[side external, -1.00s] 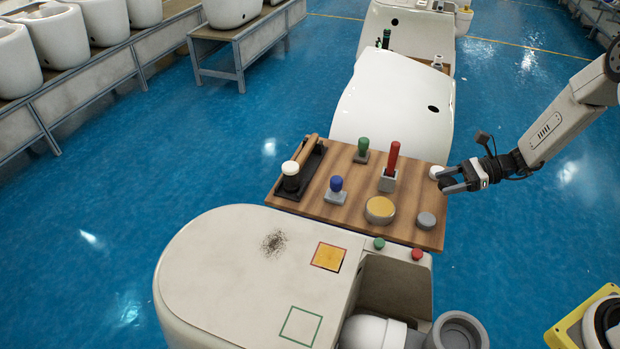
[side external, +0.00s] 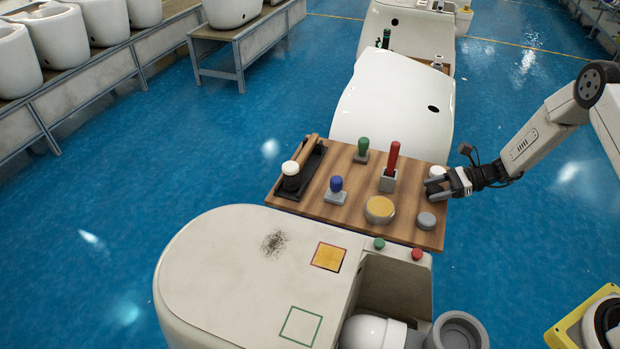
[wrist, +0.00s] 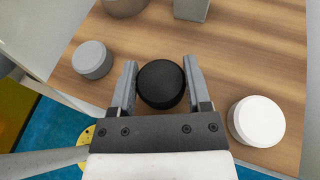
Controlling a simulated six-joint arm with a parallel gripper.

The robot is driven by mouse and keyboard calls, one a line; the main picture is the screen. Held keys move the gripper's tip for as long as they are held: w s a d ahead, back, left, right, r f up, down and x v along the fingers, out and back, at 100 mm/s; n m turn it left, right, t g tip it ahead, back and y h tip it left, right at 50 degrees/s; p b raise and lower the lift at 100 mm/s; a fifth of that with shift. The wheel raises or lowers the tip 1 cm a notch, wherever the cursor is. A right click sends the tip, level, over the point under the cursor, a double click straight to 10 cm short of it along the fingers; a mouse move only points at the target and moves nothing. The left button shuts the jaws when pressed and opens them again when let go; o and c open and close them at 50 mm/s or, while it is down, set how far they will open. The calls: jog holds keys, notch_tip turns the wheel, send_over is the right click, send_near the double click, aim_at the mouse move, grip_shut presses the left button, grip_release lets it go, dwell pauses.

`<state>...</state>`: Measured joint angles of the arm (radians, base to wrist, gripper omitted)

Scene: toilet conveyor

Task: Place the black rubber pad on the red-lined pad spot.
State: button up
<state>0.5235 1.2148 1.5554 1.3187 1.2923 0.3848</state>
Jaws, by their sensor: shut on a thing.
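The black rubber pad (wrist: 160,84) is a short round disc between the fingers of my gripper (wrist: 159,78) in the wrist view, above or on the wooden board (wrist: 228,70). My gripper is shut on it. In the side view my gripper (side external: 431,190) is at the board's right edge, and its fingers largely hide the pad. The red-lined pad spot (side external: 328,257) is a square with a yellow-orange middle on the white toilet surface (side external: 215,270), down and left of my gripper. I cannot tell whether the pad still touches the board.
A white disc (side external: 437,171) and a grey disc (side external: 426,221) flank my gripper. A yellow-topped disc (side external: 380,209), red-handled tool (side external: 391,163), blue stamp (side external: 337,188) and green stamp (side external: 362,148) stand on the board. A green-lined square (side external: 300,325) is below the red one.

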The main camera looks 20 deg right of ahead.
aim_at(443, 190)
jog(key=shift+f, duration=0.4)
jog(key=shift+f, duration=0.15)
jog(key=o, duration=1.2)
jog(key=shift+o, duration=0.2)
jog(key=shift+d, duration=0.15)
jog(key=shift+v, duration=3.8)
